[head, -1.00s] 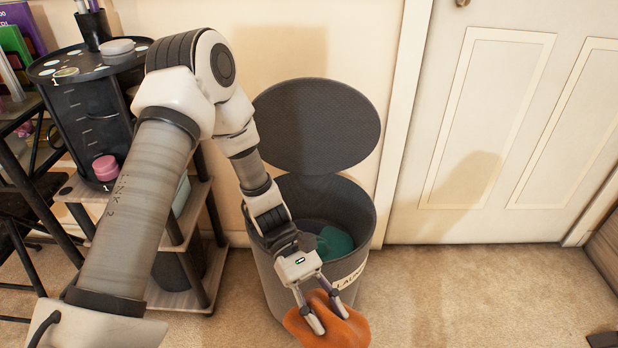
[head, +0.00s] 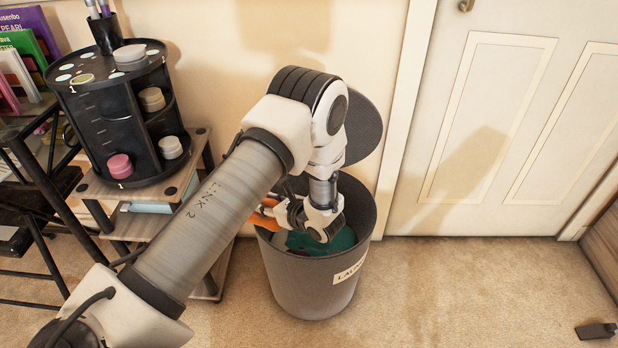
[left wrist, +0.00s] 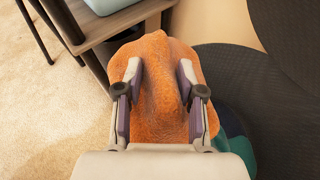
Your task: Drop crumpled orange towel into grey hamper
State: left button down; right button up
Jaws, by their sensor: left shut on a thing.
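The crumpled orange towel (left wrist: 153,85) fills the middle of the left wrist view, pinched between the fingers of my left gripper (left wrist: 158,78). In the head view only a small bit of the towel (head: 264,212) shows at the left side of the hamper's rim, with my left gripper mostly hidden behind its own wrist. The grey hamper (head: 310,290) stands upright with its dark round lid (head: 364,125) raised behind it. My left wrist is over the hamper's opening. Teal cloth (head: 325,242) lies inside the hamper. My right gripper does not show.
A wooden shelf unit (head: 140,190) with a black rotating organizer (head: 110,115) stands just left of the hamper. A white panelled door (head: 510,110) is at the right.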

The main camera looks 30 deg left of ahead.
pick_arm(q)
jog(key=w+d+r+m+t+h, duration=0.25)
jog(key=w+d+m+t, duration=0.4)
jog(key=w, duration=0.45)
notch_tip(320, 180, down, 6)
jog(key=b, duration=0.3)
jog(key=shift+s+a+f, duration=0.15)
jog(key=shift+a+f, duration=0.1)
jog(key=shift+a, duration=0.15)
jog(key=c, duration=0.6)
grip_release()
jog(key=shift+h, duration=0.25)
jog(key=shift+c, duration=0.2)
jog(key=v, duration=1.2)
jog(key=shift+s+f, duration=0.15)
jog(key=shift+s, duration=0.05)
